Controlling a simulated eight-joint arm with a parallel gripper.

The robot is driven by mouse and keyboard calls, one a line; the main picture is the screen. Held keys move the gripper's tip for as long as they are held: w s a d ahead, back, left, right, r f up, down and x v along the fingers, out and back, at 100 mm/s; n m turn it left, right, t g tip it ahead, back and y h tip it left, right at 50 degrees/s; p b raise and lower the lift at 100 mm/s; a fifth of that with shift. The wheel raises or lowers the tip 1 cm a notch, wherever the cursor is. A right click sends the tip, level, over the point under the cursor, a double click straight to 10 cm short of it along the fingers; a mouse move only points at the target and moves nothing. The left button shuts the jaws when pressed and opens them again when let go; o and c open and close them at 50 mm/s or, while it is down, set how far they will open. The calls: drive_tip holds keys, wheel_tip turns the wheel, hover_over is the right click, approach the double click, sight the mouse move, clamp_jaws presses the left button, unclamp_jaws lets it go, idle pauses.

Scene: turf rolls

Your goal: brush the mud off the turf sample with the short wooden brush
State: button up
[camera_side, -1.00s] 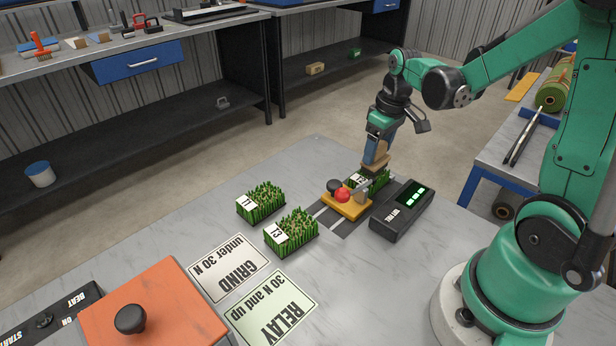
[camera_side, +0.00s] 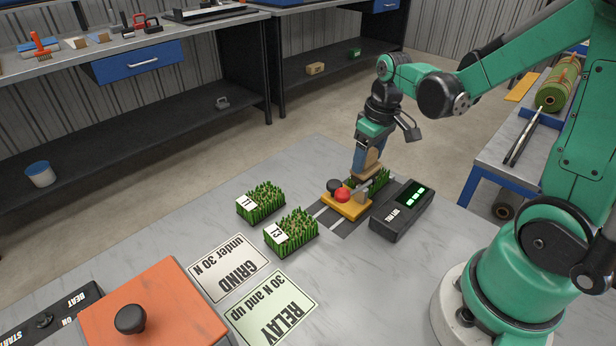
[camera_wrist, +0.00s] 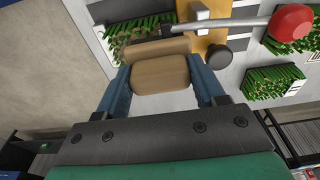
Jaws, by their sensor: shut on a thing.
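My gripper (camera_side: 366,164) is shut on the short wooden brush (camera_side: 371,158), seen as a tan block between the blue fingers in the wrist view (camera_wrist: 160,74). The brush is low over the turf sample (camera_side: 381,181), a green grass block behind the yellow fixture. It covers the near part of the sample and its label; whether the bristles touch the grass is unclear. In the wrist view the turf (camera_wrist: 118,47) shows beyond the brush, with brown specks near the brush edge.
A yellow fixture (camera_side: 345,207) with a red knob (camera_side: 342,196) stands close to the brush. A black display box (camera_side: 402,211) is to the right. Turf blocks T1 (camera_side: 263,201) and T3 (camera_side: 292,235) sit to the left. Sign cards (camera_side: 229,268) lie in front.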

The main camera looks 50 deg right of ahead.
drive_tip(key=shift+a+r, duration=0.1)
drive_tip(key=shift+d, duration=2)
drive_tip(key=shift+d+r, duration=0.2)
drive_tip(key=shift+d, duration=0.5)
drive_tip(key=shift+d+f, duration=0.3)
drive_tip(key=shift+d, duration=0.15)
wheel_tip(320, 180, up, 2)
drive_tip(key=shift+r, duration=0.15)
wheel_tip(320, 180, up, 6)
